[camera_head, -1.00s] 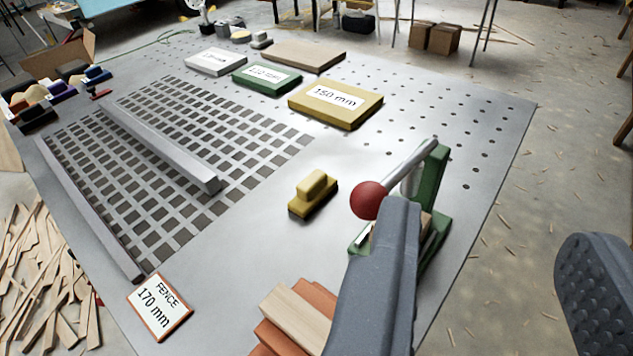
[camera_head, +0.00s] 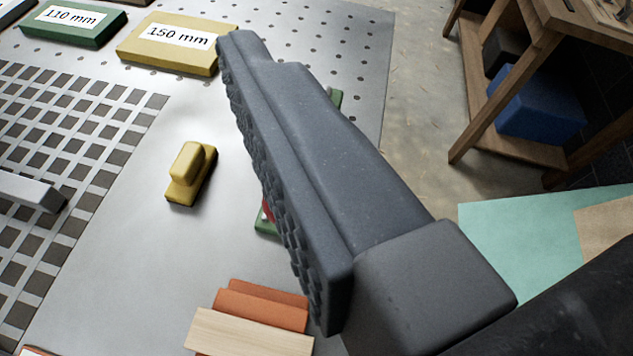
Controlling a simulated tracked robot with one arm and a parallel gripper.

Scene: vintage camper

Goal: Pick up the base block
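Nothing in view is labelled as the base block, so I cannot tell which piece it is. A small yellow block with a raised, rounded top (camera_head: 190,172) stands on the metal table left of my gripper. Near the bottom, a pale wooden block (camera_head: 250,335) lies against orange blocks (camera_head: 262,305). My gripper (camera_head: 290,150) shows one large dark grey finger across the middle, its ridged pad facing left. Nothing touches that pad, and the other finger is out of frame. The gripper looks open and empty. The finger hides most of a green fixture (camera_head: 335,97) with a red ball.
A yellow slab marked 150 mm (camera_head: 170,45) and a green slab marked 110 mm (camera_head: 75,25) lie at the back. A grey bar (camera_head: 30,190) crosses the grid at left. A wooden stand with a blue box (camera_head: 538,103) is at right. Bare table surrounds the small yellow block.

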